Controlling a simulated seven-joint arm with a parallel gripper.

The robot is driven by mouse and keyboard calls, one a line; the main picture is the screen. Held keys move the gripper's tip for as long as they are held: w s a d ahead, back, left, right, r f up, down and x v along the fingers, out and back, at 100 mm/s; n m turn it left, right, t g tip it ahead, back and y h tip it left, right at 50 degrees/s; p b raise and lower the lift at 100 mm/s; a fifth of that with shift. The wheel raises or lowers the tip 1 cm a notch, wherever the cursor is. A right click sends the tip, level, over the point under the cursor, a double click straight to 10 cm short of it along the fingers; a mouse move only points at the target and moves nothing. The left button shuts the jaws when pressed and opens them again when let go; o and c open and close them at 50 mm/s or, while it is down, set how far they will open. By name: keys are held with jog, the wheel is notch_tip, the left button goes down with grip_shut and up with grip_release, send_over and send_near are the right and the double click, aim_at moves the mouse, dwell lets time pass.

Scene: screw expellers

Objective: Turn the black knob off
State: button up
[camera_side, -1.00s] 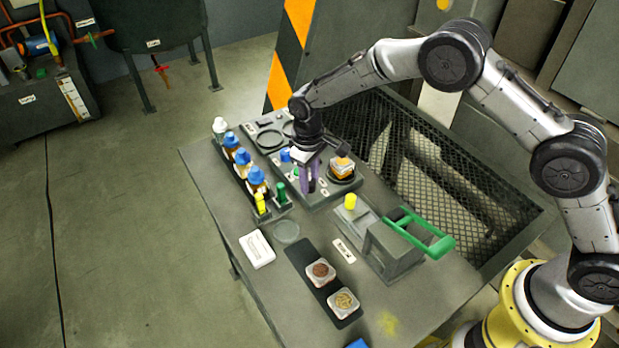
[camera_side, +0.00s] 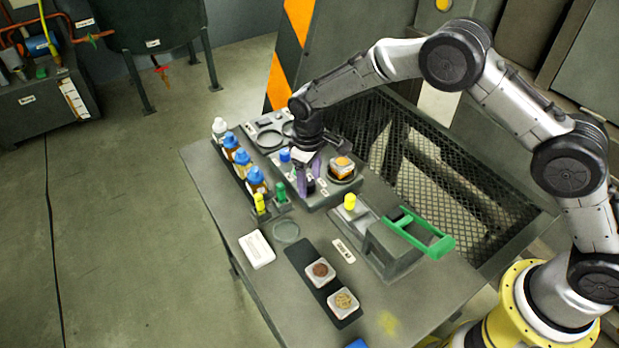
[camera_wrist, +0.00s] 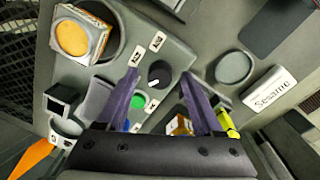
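The black knob (camera_wrist: 159,76) with a white pointer mark sits on the grey panel in the wrist view, between white labels. The pointer slants toward the lower left. My gripper (camera_wrist: 158,73) has two purple fingers, spread apart, one on each side of the knob with visible gaps. In the side view my gripper (camera_side: 307,180) points down over the front of the panel, and the knob (camera_side: 309,186) shows as a small dark shape between the fingers. Whether the fingertips are level with the knob is hard to tell. A green button (camera_wrist: 138,102) is beside the left finger.
Blue-capped bottles (camera_side: 243,161) line the left. A green-handled press (camera_side: 420,234) and two sample dishes (camera_side: 320,271) are nearer the front.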

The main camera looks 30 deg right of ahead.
aim_at(308, 184)
notch_tip(308, 184, up, 14)
jog(key=shift+s+a, duration=0.15)
jog(key=shift+a, duration=0.15)
dwell(0.3)
jog(key=shift+f, duration=0.1)
